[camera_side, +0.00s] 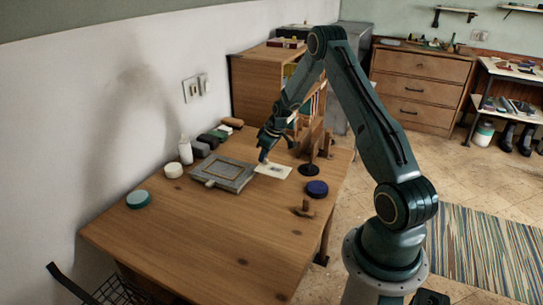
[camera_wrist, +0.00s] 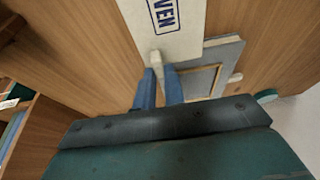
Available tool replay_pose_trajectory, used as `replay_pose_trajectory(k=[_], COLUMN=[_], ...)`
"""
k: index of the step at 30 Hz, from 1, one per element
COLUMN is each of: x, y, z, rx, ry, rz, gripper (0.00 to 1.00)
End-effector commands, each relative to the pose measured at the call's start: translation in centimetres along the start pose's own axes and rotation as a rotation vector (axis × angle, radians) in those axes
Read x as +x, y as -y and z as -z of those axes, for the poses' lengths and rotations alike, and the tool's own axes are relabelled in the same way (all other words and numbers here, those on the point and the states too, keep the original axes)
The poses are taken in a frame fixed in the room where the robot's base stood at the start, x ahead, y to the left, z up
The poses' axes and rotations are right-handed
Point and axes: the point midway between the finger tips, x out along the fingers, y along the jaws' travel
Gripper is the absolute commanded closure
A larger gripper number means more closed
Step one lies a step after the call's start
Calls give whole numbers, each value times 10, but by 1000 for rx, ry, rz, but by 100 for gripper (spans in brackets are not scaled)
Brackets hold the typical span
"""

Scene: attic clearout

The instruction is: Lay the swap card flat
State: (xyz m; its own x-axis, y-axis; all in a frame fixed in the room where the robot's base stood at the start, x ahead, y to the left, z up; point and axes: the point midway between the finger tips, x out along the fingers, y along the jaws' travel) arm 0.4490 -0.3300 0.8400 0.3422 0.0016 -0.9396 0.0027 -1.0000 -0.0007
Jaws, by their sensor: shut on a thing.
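The swap card (camera_side: 273,171) is a pale card with a dark printed mark. It looks level, just right of a grey framed panel (camera_side: 223,162) on the wooden table. In the wrist view the card (camera_wrist: 185,38) shows blue boxed letters reading "VEN" and covers part of the grey panel (camera_wrist: 222,52). I cannot tell whether the card touches the table.
A dark blue round tin (camera_side: 317,188) and a small wooden piece (camera_side: 304,208) stand to the right. A dark round-based stand (camera_side: 309,170) is close beside the card. The table's front (camera_side: 190,245) is clear.

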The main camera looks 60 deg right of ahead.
Motion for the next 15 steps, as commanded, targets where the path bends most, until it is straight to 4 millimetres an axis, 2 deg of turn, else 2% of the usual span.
replay_pose_trajectory(k=[8,15], x=[13,24], y=[-1,6], z=[45,94], rx=[-6,-7], ry=[0,0], rz=[2,2], gripper=[100,100])
